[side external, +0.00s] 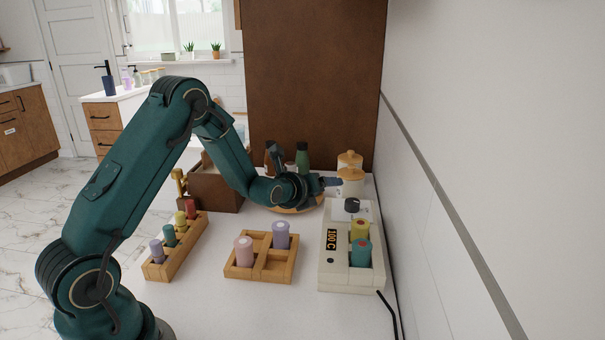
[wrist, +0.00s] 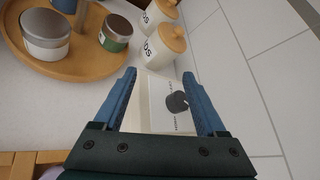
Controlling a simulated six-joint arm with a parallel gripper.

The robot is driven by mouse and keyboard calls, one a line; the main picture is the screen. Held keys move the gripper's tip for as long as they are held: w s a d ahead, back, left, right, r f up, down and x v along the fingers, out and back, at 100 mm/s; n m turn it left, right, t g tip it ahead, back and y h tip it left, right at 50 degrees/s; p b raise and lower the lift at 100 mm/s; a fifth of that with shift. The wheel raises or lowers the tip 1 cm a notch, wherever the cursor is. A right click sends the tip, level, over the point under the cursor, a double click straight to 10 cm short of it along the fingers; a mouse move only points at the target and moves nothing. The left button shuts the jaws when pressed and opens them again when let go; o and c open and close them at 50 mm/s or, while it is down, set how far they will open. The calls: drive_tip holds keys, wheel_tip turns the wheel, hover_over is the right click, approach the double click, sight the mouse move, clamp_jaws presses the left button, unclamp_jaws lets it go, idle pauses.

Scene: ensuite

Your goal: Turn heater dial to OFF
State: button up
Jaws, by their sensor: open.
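The heater (side external: 337,272) is a cream box near the right wall, with a display reading "100 C" and a yellow and a teal cylinder in its slots. Its dark round dial (side external: 352,205) is on the far end of its top. In the wrist view the dial (wrist: 177,103) sits on a pale panel, between the fingers and nearer the right one. The small lettering around it is unreadable. My gripper (wrist: 164,88) is open and empty, with blue fingers. In the side view my gripper (side external: 332,182) is above and beyond the dial, apart from it.
Two cream canisters with wooden lids (side external: 350,160) stand behind the heater. A round wooden tray (wrist: 75,68) holds tins. A divided wooden tray (side external: 262,274) and a wooden rack (side external: 160,270) hold coloured cylinders. The wall (side external: 450,200) is close on the right.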

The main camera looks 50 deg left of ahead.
sight(353, 201)
drive_tip(key=n+g, duration=0.1)
drive_tip(key=n, duration=0.8)
drive_tip(key=n+g+y, duration=0.1)
drive_tip(key=n+g, duration=0.1)
drive_tip(key=n, duration=0.8)
drive_tip(key=r+n+g, duration=0.1)
drive_tip(key=n+g, duration=0.1)
drive_tip(key=n, duration=0.7)
drive_tip(key=shift+w+d+r+n+y, duration=0.1)
drive_tip(key=shift+w+d+n+y, duration=0.1)
drive_tip(key=shift+d+n+y, duration=0.1)
drive_tip(key=d+n, duration=0.1)
drive_tip(key=d, duration=0.1)
drive_tip(key=d+h, duration=0.1)
drive_tip(key=d, duration=0.1)
drive_tip(key=d+n, duration=0.1)
drive_tip(key=d, duration=0.1)
drive_tip(key=shift+w+d+r+n+h, duration=0.1)
drive_tip(key=shift+w+d+n+h, duration=0.1)
drive_tip(key=shift+w+n+h, duration=0.15)
drive_tip(key=shift+w, duration=0.2)
drive_tip(key=shift+x, duration=2.35)
clamp_jaws()
